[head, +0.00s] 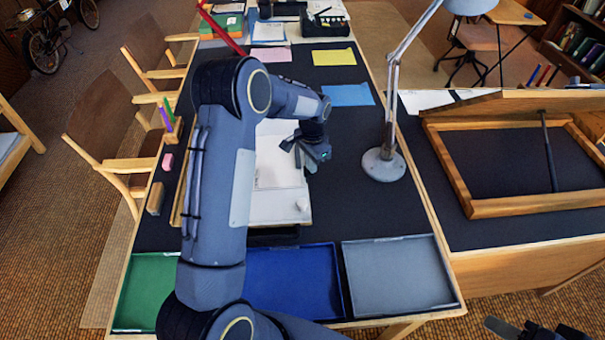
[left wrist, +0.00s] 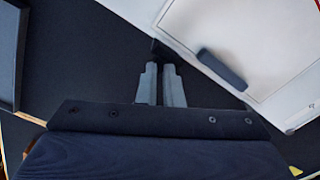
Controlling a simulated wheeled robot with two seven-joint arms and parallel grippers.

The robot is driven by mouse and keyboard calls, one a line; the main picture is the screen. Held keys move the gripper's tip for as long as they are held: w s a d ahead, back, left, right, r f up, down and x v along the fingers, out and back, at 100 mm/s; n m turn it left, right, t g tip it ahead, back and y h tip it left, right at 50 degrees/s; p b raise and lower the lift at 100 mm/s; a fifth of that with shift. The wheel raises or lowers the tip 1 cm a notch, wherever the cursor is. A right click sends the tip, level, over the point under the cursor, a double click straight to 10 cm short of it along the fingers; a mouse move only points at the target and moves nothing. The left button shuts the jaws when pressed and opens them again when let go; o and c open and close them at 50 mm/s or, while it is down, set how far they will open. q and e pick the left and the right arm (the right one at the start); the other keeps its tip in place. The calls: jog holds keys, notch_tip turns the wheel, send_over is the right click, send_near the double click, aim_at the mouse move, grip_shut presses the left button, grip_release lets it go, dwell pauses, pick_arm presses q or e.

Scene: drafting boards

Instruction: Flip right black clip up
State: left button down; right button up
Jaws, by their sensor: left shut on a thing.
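A drafting board with white paper (head: 280,200) lies on the dark table, partly hidden behind my left arm. My left gripper (head: 312,152) is over the board's right edge in the head view. In the left wrist view its two grey fingers (left wrist: 161,80) are close together, shut on a small black piece, seemingly the black clip (left wrist: 157,47), at the board's edge. The clip's tilt is too small to tell. My right gripper (head: 540,329) shows only partly at the bottom right.
Green (head: 145,290), blue (head: 295,280) and grey (head: 398,275) trays line the table's near edge. A lamp (head: 383,164) stands right of the board. A tilted wooden board frame (head: 490,208) is on the right table. Dark table surface is bare between board and lamp.

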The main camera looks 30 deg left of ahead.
pick_arm(q)
jog(key=shift+d+r+p, duration=0.15)
jog(key=shift+r+p, duration=0.2)
jog(key=shift+s+a+r+p, duration=0.15)
jog(key=shift+r+p, duration=0.1)
jog(key=shift+r, duration=0.2)
jog(key=shift+s+a+r+p, duration=0.1)
jog(key=shift+a+r+p, duration=0.1)
jog(key=shift+r, duration=0.2)
jog(key=shift+s+a+r+p, duration=0.1)
jog(key=shift+a+r+p, duration=0.15)
jog(key=shift+r, duration=0.2)
jog(key=shift+s+a+r+p, duration=0.1)
jog(key=shift+a+r+p, duration=0.1)
jog(key=shift+r, duration=0.25)
